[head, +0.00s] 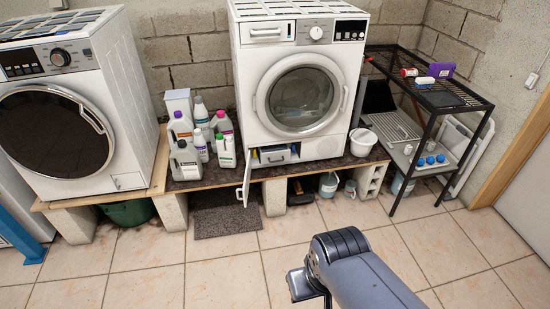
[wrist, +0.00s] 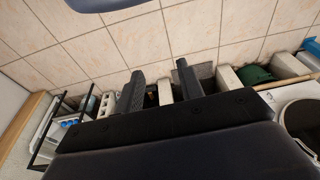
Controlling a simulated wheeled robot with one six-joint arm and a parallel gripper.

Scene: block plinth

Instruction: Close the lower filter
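The lower filter compartment (head: 275,155) is at the bottom left of the white machine (head: 300,85) on the plinth. Its small white flap (head: 247,180) stands open, swung out toward the front on the left side of the opening. Something blue and yellowish shows inside the compartment. My arm reaches in from the bottom right of the head view, well short of the machine and above the floor. In the wrist view my gripper (wrist: 160,80) shows two dark fingers spread apart with nothing between them. I cannot make out the flap in the wrist view.
Several detergent bottles (head: 200,135) stand left of the machine, with another washer (head: 60,105) beyond. A black wire rack (head: 440,95) and a white bowl (head: 362,142) are at right. A grey mat (head: 226,219) lies before the plinth. The tiled floor in front is clear.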

